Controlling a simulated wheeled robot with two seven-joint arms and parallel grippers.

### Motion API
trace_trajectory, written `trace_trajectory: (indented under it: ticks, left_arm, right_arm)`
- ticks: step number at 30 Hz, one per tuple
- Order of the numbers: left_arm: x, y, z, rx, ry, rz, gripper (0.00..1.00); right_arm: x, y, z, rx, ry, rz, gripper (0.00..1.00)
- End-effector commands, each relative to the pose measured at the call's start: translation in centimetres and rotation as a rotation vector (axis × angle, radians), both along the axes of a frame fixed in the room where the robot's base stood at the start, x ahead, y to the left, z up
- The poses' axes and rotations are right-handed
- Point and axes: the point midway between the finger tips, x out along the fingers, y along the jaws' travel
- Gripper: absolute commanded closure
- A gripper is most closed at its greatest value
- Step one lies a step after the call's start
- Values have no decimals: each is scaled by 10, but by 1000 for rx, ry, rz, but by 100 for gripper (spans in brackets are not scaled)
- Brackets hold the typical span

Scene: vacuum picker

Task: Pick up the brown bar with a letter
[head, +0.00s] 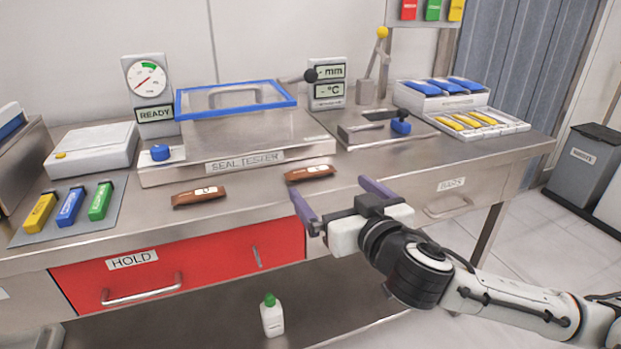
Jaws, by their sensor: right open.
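My left gripper is not in view.
The seal tester (160,175) with its blue-framed lid (289,97) stands behind the bars. Yellow, blue and green sticks (70,207) lie on a grey mat at left. A red HOLD drawer (200,262) is below the bench edge. Bare bench surrounds the bars.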

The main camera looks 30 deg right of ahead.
Motion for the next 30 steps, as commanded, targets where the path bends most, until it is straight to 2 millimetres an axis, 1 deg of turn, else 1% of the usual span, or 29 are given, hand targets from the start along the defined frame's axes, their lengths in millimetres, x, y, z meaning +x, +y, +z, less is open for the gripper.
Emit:
trace_trajectory:
  ticks: [1, 3, 6, 11, 18, 21, 24, 30]
  left_arm:
    - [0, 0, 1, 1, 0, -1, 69]
    - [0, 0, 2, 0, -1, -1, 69]
    - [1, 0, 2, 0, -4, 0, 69]
    - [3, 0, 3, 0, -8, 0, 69]
    - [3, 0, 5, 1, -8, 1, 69]
    - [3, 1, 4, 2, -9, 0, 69]
    - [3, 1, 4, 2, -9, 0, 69]
    - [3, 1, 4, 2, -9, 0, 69]
  right_arm:
    - [8, -3, 1, -2, -2, -3, 0]
    - [18, -5, -2, 0, 0, -2, 0]
    - [28, -6, -4, 0, 2, 0, 0]
    - [36, -8, -4, 0, 2, 0, 0]
    - [66, -11, -3, 0, 2, -1, 0]
    - [78, -14, -6, 0, 3, 0, 0]
    - [83, -15, -8, -1, 5, 1, 0]
    - [83, -15, -8, 0, 5, 2, 0]
